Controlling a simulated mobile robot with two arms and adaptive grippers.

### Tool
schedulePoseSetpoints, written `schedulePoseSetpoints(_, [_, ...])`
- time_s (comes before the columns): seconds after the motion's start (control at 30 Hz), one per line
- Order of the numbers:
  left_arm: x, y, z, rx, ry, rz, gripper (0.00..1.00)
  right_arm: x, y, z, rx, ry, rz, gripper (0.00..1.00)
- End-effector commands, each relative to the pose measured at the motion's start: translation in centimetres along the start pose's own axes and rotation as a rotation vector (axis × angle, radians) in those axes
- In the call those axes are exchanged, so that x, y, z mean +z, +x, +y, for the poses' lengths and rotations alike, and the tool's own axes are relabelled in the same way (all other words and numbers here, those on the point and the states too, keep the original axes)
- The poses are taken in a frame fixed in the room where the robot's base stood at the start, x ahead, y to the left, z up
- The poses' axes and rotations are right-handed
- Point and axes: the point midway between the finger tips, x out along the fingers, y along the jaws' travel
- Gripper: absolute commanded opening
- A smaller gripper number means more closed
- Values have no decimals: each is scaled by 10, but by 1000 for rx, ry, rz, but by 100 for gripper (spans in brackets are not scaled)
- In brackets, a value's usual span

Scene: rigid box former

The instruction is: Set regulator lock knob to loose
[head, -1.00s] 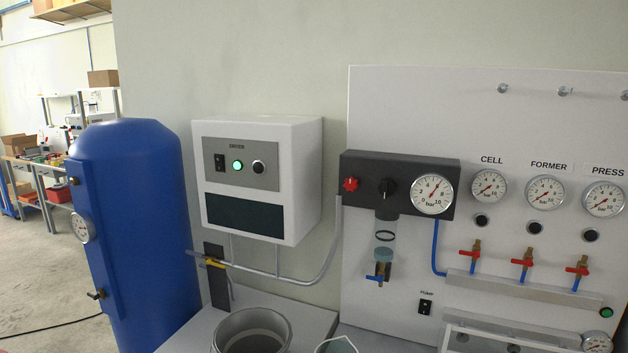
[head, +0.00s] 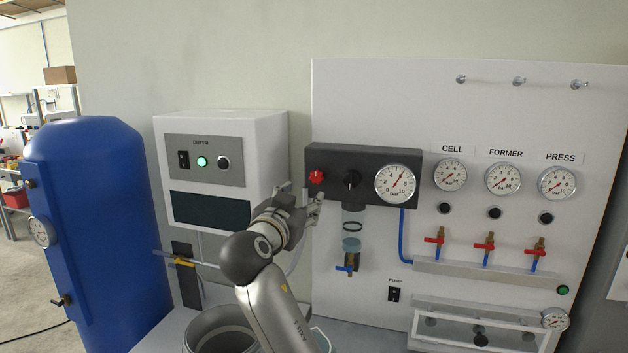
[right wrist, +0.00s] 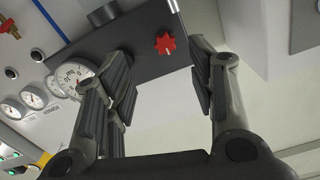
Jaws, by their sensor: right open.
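A dark regulator block (head: 337,160) on the white wall panel carries a red lobed knob (head: 316,177) at its left end. A black knob (head: 352,180) and a round bar gauge (head: 396,183) sit to its right. Which knob is the lock knob is not labelled. My right gripper (head: 302,194) is open and empty, just below and left of the red knob. In the right wrist view the red knob (right wrist: 165,43) appears between the two spread fingertips, beyond them and apart. My left gripper is not in view.
A white dryer box (head: 222,170) hangs close to the left of my right gripper, with a pipe beneath it. A clear filter bowl (head: 351,228) hangs under the block. Red-handled valves and small gauges are on the right. A blue tank (head: 95,240) stands far left.

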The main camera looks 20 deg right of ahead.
Motion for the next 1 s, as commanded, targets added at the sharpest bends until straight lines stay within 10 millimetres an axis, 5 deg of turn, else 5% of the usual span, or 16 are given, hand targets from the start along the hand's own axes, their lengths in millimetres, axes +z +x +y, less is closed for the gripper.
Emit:
schedulePoseSetpoints(0.23, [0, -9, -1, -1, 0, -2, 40, -17, 13, -6, 2, 9, 29, 51])
schedulePoseSetpoints(0.7, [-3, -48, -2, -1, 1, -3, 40, -18, 91, -6, 1, 9, 26, 51])
schedulePoseSetpoints(1.0, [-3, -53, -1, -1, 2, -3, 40, -16, 107, -5, 0, 12, 26, 51])
